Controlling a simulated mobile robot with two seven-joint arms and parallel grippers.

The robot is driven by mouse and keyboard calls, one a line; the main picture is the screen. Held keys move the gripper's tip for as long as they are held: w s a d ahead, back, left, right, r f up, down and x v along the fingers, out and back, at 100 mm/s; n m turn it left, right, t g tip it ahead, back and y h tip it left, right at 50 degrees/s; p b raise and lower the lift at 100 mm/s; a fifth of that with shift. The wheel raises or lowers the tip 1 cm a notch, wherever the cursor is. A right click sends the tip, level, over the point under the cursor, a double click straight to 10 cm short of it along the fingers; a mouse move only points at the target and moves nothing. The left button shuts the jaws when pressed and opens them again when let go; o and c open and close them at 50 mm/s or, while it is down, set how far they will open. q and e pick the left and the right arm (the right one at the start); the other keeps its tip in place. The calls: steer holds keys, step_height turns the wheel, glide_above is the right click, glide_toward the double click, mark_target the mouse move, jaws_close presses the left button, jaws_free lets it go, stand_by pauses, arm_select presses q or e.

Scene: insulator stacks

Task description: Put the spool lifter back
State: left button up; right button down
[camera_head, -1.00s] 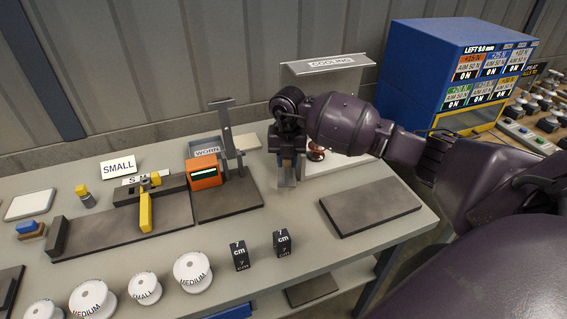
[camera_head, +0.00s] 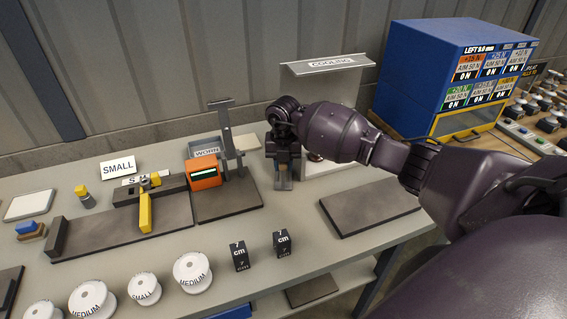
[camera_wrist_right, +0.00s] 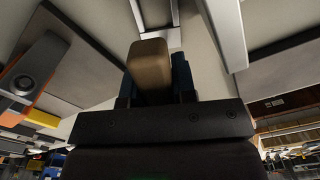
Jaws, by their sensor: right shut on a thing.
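My right gripper (camera_head: 283,168) is over the table, between the orange-display device and the cooling stand. It is shut on a tan-brown handled tool, which I take to be the spool lifter (camera_wrist_right: 151,66). In the right wrist view the handle stands between my dark fingers (camera_wrist_right: 154,88). In the head view my wrist hides most of the tool, and only a small part shows low between the fingers. A pale frame (camera_wrist_right: 158,42) shows beyond the handle; I cannot tell whether it belongs to the tool. My left gripper is not in view.
The orange device (camera_head: 204,173) on a dark base with an upright post is close on the left. The cooling stand (camera_head: 329,68) is behind right. A dark plate (camera_head: 369,206) lies at right. White spools (camera_head: 193,273) and black cm blocks (camera_head: 239,256) line the front.

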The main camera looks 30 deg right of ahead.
steer(key=c, duration=0.9)
jaws_free()
steer(key=shift+f, duration=0.1)
steer(key=shift+r, duration=0.3)
step_height(320, 180, up, 7)
steer(key=shift+r, duration=0.15)
